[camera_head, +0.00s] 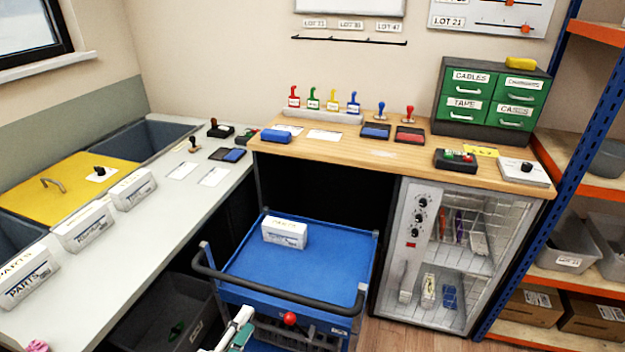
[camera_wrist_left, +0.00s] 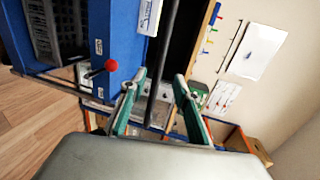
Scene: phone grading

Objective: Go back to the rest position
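My left gripper (camera_head: 240,322) shows at the bottom of the head view, just in front of the blue cart (camera_head: 300,258) and below its black push handle (camera_head: 285,291). In the left wrist view the two green-and-grey fingers of this gripper (camera_wrist_left: 159,78) stand apart, with nothing held. The black handle bar (camera_wrist_left: 166,55) runs through the gap between them in the picture; I cannot tell how far beyond the tips it is. The red knob (camera_wrist_left: 111,65) of the cart is beside the left finger. My right gripper is not in view.
A white PARTS box (camera_head: 284,233) stands on the cart. A grey bench (camera_head: 180,215) is at left and a wooden counter (camera_head: 345,149) behind. A glass-doored cabinet (camera_head: 440,255) and blue-orange shelving (camera_head: 565,180) are at right. Wooden floor shows right of the cart.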

